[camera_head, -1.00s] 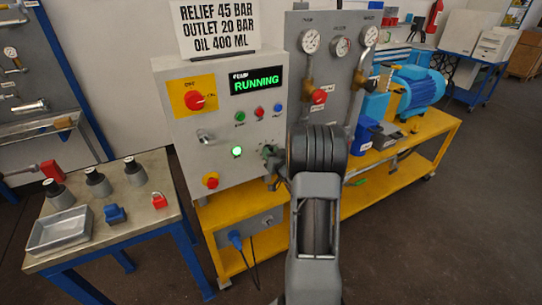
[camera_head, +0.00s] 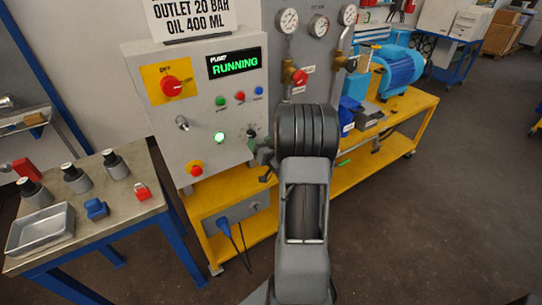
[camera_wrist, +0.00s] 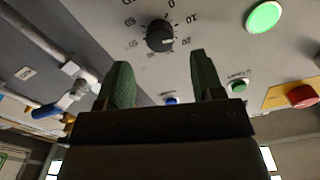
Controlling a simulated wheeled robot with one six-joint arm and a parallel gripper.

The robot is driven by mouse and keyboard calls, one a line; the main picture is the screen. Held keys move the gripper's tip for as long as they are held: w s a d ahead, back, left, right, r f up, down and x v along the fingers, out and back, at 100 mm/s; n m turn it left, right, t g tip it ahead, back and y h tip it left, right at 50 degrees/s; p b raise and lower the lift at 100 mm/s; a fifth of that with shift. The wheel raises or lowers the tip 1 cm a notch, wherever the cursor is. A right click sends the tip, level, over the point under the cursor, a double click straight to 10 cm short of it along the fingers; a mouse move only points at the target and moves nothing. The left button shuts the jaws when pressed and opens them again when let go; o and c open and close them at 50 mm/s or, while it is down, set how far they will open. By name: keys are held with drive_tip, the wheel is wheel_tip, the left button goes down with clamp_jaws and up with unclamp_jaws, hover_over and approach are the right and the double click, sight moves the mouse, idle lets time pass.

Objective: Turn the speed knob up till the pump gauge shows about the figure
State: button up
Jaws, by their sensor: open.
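The speed knob (camera_wrist: 160,36) is a black dial on the grey panel in the wrist view, with a number scale around it. My gripper (camera_wrist: 160,82) is open and empty, with its two green fingers apart. The knob shows beyond the gap between the fingertips, and no finger touches it. In the head view my gripper (camera_head: 262,158) is at the right edge of the control cabinet (camera_head: 205,125), and my arm hides part of it. The gauges (camera_head: 288,20) stand on the grey board behind; their readings are too small to tell.
The display (camera_head: 234,63) reads RUNNING. A red switch (camera_head: 172,86), small buttons and a red stop button (camera_head: 195,169) sit on the cabinet. A blue-legged table (camera_head: 110,205) with a tray and bottles stands at left. Pipes (camera_wrist: 40,40) show at the wrist view's left.

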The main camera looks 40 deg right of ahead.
drive_tip(key=s+a, duration=0.1)
drive_tip(key=s, duration=0.8)
drive_tip(key=shift+s+a+b, duration=0.15)
drive_tip(key=shift+s+b, duration=0.15)
drive_tip(key=shift+b, duration=0.15)
drive_tip(key=s+d+f+m+g+h, duration=0.1)
drive_tip(key=s+d+f+g+h, duration=0.3)
drive_tip(key=f+g, duration=0.5)
drive_tip(key=s+a+r+n+g+y+p, duration=0.1)
drive_tip(key=s+a+r+n+y, duration=0.1)
drive_tip(key=a+r, duration=0.3)
drive_tip(key=s+a+r+n+g+y+p, duration=0.1)
drive_tip(key=a+r, duration=0.5)
drive_tip(key=a, duration=0.8)
drive_tip(key=s+a+r+n+g+y+p, duration=0.2)
drive_tip(key=a+r, duration=0.4)
drive_tip(key=a, duration=0.4)
drive_tip(key=shift+s+a+r+n+g+y, duration=0.25)
drive_tip(key=shift+s+g+y, duration=0.35)
drive_tip(key=shift+s+y, duration=0.3)
drive_tip(key=shift+d, duration=0.1)
drive_tip(key=shift+c, duration=0.3)
idle(1.1)
